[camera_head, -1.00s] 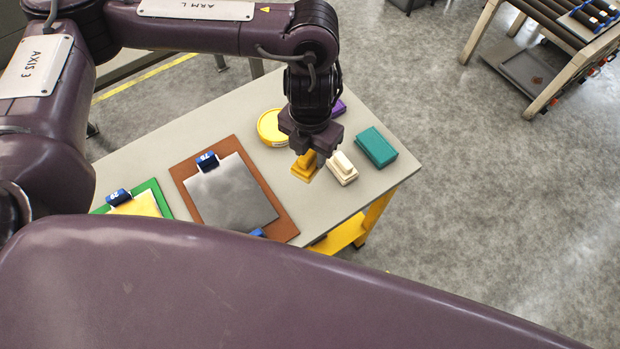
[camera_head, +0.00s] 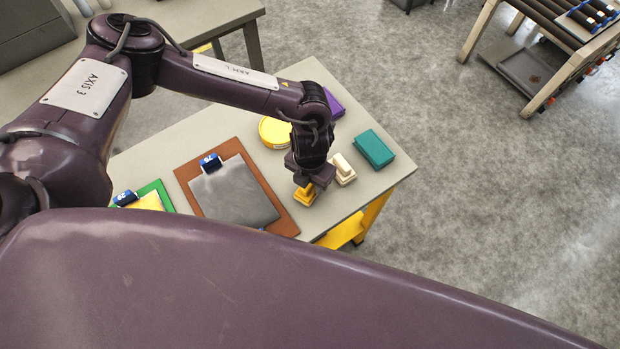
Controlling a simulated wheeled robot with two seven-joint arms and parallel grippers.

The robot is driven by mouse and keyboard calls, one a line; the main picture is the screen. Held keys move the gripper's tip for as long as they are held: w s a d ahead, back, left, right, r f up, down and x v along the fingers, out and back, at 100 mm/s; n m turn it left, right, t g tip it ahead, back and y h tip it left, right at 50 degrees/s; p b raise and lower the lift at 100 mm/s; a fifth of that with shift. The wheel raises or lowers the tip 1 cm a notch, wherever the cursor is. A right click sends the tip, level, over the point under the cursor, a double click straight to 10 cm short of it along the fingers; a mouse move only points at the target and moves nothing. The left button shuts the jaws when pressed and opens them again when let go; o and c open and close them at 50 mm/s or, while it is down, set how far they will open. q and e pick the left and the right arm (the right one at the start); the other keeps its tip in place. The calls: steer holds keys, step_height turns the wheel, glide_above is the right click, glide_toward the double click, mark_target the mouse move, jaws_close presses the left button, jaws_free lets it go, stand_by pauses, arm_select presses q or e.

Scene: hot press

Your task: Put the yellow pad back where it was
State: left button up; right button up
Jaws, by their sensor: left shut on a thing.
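The yellow pad (camera_head: 304,195), a small block with a grip on top, is in the jaws of my left gripper (camera_head: 310,184). It shows near the table's near edge, close to the right side of the brown clipboard (camera_head: 187,180). I cannot tell whether its underside touches the table. The gripper is shut on it and hides its upper part. A similar white pad (camera_head: 344,171) stands just behind and to the right, partly covered by the gripper. My right gripper is not in view.
On the table (camera_head: 375,195) are a teal block (camera_head: 375,148), a purple block (camera_head: 333,103) partly hidden by my arm, a round yellow tin (camera_head: 271,134), and a green clipboard (camera_head: 160,188) at left. Bare tabletop lies to the right of the pads. A rack (camera_head: 548,70) stands far right.

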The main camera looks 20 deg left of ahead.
arm_select(q)
steer(key=shift+f, duration=0.15)
steer(key=o, duration=0.8)
steer(key=shift+o, duration=0.7)
